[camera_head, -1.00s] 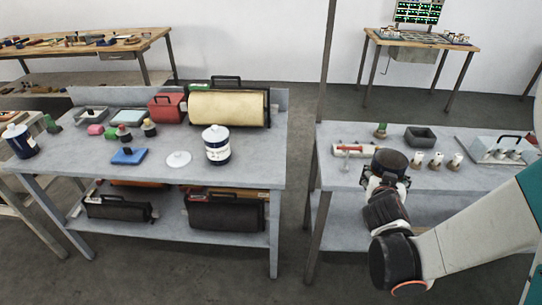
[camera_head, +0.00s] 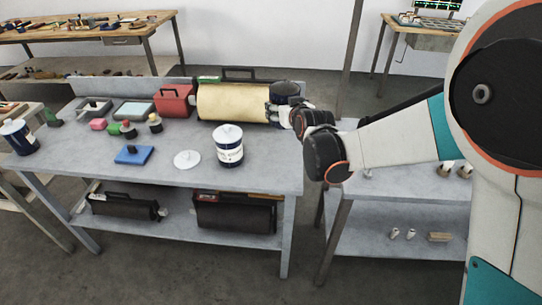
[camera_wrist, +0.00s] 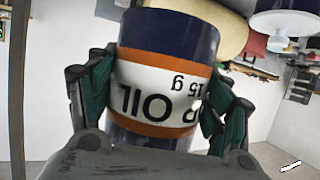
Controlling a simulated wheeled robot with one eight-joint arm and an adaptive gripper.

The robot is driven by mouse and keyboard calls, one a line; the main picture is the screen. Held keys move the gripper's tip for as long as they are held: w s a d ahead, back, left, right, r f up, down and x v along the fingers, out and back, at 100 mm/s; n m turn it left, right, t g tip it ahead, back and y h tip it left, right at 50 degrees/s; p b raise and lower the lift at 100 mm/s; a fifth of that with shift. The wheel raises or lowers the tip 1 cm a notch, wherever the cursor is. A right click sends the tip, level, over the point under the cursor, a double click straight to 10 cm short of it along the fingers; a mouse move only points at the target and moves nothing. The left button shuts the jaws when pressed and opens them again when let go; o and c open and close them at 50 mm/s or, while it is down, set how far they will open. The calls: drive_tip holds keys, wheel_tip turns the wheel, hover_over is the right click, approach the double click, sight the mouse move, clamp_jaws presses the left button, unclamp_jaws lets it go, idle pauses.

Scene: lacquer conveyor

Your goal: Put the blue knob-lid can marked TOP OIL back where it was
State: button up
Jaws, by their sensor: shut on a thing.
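A dark blue can (camera_head: 287,90) with orange bands and a white label is held in my gripper (camera_head: 284,107). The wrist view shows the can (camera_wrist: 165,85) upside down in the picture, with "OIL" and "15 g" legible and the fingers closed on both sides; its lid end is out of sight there. In the head view my gripper is at the right back end of the left grey table (camera_head: 260,175), by the yellow roll. Whether the can touches anything there I cannot tell.
A white-lidded can (camera_head: 229,147) and a loose white lid (camera_head: 187,159) stand at the table's front. The large yellow roll (camera_head: 232,103), red box (camera_head: 174,100) and blue block (camera_head: 133,154) are on it too. Another white-lidded can (camera_head: 18,137) is at far left.

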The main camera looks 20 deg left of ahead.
sight(274, 103)
drive_tip(key=a, duration=0.2)
drive_tip(key=a+r, duration=0.1)
drive_tip(key=shift+w+y, duration=0.3)
drive_tip(key=shift+a+f+n, duration=0.15)
drive_tip(key=shift+a+n, duration=0.1)
drive_tip(key=shift+n, duration=0.05)
wheel_tip(274, 103, down, 20)
drive_tip(key=b, duration=0.7)
drive_tip(key=shift+r+b, duration=0.2)
drive_tip(key=shift+b, duration=0.1)
drive_tip(key=shift+r, duration=0.1)
drive_tip(key=o, duration=1.4)
